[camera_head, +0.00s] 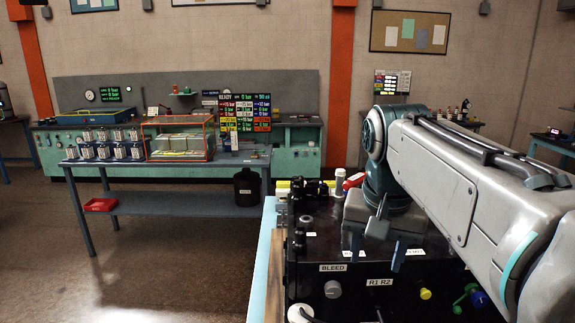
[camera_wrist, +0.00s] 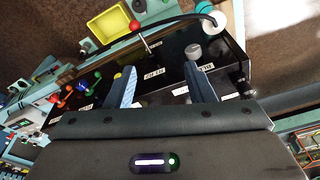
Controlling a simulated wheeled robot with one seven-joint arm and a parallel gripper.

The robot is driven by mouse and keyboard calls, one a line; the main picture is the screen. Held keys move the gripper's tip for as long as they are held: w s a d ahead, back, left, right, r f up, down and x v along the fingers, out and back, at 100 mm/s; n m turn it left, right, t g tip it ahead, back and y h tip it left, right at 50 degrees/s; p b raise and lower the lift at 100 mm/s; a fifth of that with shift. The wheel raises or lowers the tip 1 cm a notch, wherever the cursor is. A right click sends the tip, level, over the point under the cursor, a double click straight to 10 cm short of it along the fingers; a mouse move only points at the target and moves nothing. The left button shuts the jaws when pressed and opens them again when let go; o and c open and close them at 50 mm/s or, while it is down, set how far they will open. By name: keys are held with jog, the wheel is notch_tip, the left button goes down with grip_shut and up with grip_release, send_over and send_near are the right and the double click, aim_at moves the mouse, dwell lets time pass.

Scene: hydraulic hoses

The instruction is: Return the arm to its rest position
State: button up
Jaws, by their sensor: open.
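My arm (camera_head: 455,185) reaches in from the right of the head view, bent at a teal joint, with its end hanging over a black panel box (camera_head: 350,290). My gripper (camera_head: 377,255) points down above the box's labelled top. In the wrist view, my gripper (camera_wrist: 160,72) has its two blue-grey fingers well apart, with nothing between them but the panel behind. I cannot tell the exact gap between the fingertips and the panel.
The box carries BLEED (camera_head: 333,268) and R1 R2 (camera_head: 379,282) labels, with a grey knob (camera_head: 333,289), yellow knob (camera_head: 425,293) and green valve (camera_head: 464,298). A red-handled part (camera_head: 354,181) stands behind. A cart (camera_head: 160,204) with jars is at left; open floor lies front left.

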jog(key=s+f+n, duration=0.2)
jog(key=s+f, duration=0.2)
jog(key=f, duration=0.4)
jog(key=s+f+n+t, duration=0.1)
jog(key=s+f, duration=0.3)
jog(key=f, duration=0.4)
jog(key=shift+s+d+f+n+t+b, duration=0.3)
jog(key=shift+s+d+n+b, duration=0.1)
jog(key=shift+d+n, duration=0.1)
